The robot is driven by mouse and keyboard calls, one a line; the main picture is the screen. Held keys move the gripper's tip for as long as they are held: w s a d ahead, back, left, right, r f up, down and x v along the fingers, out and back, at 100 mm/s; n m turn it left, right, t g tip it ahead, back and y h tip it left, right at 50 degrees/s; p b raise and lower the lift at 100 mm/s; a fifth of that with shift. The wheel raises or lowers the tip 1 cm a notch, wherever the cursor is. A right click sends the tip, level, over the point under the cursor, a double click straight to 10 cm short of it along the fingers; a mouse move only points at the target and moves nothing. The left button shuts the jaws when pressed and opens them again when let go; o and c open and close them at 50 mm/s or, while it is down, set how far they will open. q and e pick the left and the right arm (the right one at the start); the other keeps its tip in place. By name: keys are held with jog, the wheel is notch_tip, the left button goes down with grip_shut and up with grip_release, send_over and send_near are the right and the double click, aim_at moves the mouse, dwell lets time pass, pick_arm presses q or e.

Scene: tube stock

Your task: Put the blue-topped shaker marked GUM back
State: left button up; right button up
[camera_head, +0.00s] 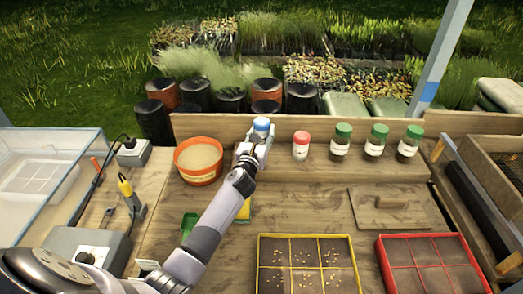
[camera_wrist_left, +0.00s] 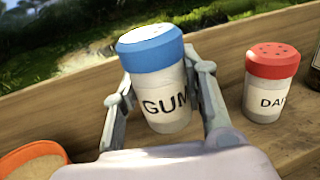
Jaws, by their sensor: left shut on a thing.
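The blue-topped shaker (camera_head: 262,126) is at the back of the bench, between the orange pot and the red-topped shaker. In the left wrist view the shaker (camera_wrist_left: 158,75) shows its GUM label and stands between the two fingers, slightly tilted in the picture. My left gripper (camera_head: 258,142) is shut on it; the fingers (camera_wrist_left: 162,95) lie at both sides of its body. My right gripper is not in view.
A red-topped shaker (camera_head: 301,146) stands just right, its label partly readable as "DA". Green-topped jars (camera_head: 341,142) stand further right along the back board. An orange pot (camera_head: 199,178) is at left. Yellow (camera_head: 307,236) and red (camera_head: 381,262) framed trays lie in front.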

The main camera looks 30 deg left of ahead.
pick_arm(q)
jog(key=shift+f, duration=0.75)
notch_tip(320, 180, down, 4)
jog(key=shift+r+b, duration=0.25)
jog(key=shift+b, duration=0.95)
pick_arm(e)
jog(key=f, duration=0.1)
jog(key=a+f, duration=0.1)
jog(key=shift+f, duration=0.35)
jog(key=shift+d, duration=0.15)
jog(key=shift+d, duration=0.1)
pick_arm(q)
jog(key=shift+f, duration=0.2)
jog(key=o, duration=1.2)
jog(key=shift+c, duration=0.2)
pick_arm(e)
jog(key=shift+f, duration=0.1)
